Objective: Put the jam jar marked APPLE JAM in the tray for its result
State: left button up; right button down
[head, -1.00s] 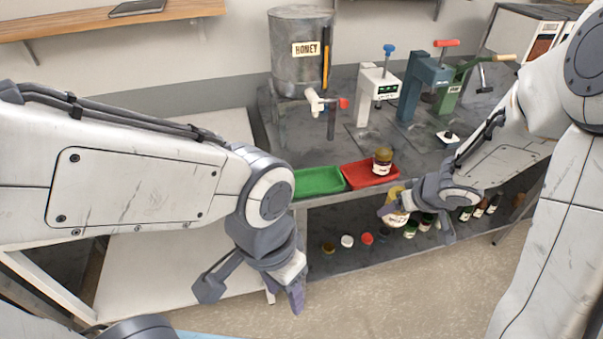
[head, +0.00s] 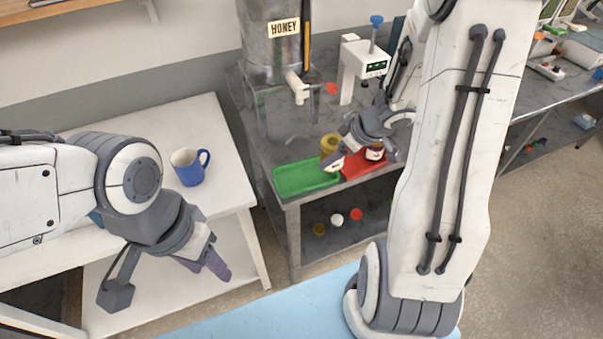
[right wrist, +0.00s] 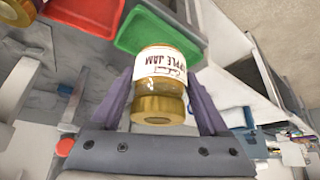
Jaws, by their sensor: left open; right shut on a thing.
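The jar marked APPLE JAM (right wrist: 163,75), amber with a gold lid, is between the purple fingers of my right gripper (right wrist: 165,88), which is shut on it. Its label shows upside down in the wrist view, lid towards the palm. In the head view the held jar (head: 330,144) is near the back of the green tray (head: 300,182); I cannot tell whether it touches. The red tray (head: 352,172) is to the right of the green one, partly covered by my right gripper. My left gripper (head: 165,278) is open and empty.
A metal HONEY tank (head: 275,45) with a tap and a white device (head: 358,70) stand behind the trays. Loose lids (head: 337,219) lie on the shelf below. A blue mug (head: 188,168) is on the white table (head: 225,135) at left. The green tray looks empty.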

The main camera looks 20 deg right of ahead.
jog(key=shift+f, duration=0.2)
jog(key=w+a+f+b, duration=0.1)
jog(key=w+a+f, duration=0.1)
jog(key=w+a+f+b, duration=0.2)
jog(key=a, duration=0.1)
jog(key=w+a+f+b, duration=0.1)
jog(key=w+a+f, duration=0.1)
jog(key=a, duration=0.1)
jog(key=shift+w+a+f, duration=0.2)
jog(key=shift+w+f, duration=0.15)
jog(key=shift+w, duration=0.05)
notch_tip(320, 180, down, 4)
jog(key=b, duration=0.3)
